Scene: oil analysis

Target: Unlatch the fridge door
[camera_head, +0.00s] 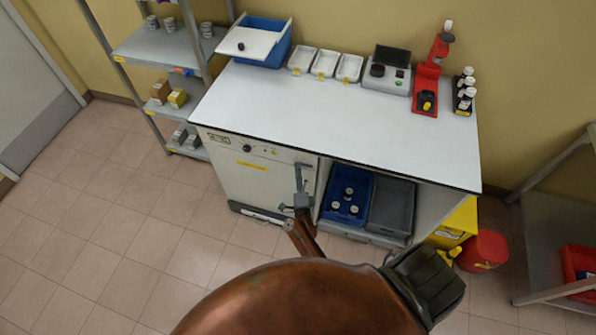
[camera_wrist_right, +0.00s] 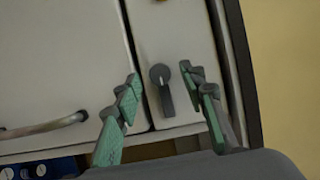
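The fridge (camera_head: 245,180) is the white cabinet under the left of the counter, its door closed. In the right wrist view, a dark grey latch lever (camera_wrist_right: 165,95) with a round hub sits on the narrow panel beside the door seam. The door (camera_wrist_right: 65,65) is left of the seam, with a curved bar handle (camera_wrist_right: 45,129). My right gripper (camera_head: 301,180) is at the fridge's upper right corner. In the wrist view my right gripper (camera_wrist_right: 166,92) is open, its green-padded fingers either side of the lever with visible gaps. My left gripper is out of view.
The counter (camera_head: 340,115) overhangs just above. A red bin (camera_head: 484,250) stands at right. Floor left of the fridge is clear.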

